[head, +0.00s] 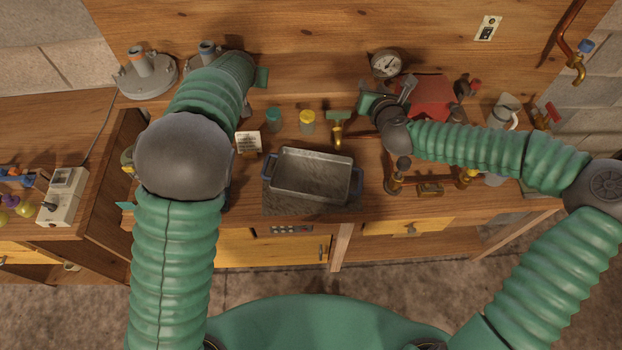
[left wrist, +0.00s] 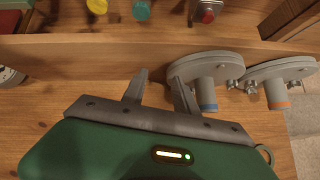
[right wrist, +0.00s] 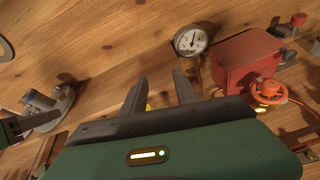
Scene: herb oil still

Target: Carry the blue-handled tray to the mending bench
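A grey rectangular metal tray (head: 310,178) with dark bluish side handles sits level on the middle bench, on a dark slab (head: 285,205). It looks empty, and neither gripper touches it. My right gripper (head: 407,85) is beyond the tray to the right, near the gauge; its fingers are apart and empty in the right wrist view (right wrist: 158,80). My left gripper is at the back left, its fingers hidden by my arm in the head view. In the left wrist view (left wrist: 158,80) they are apart and empty beside the flanged lids. No label shows which bench is the mending bench.
A red box (head: 430,95) is at the back. A lower left bench holds a pale box (head: 62,197).

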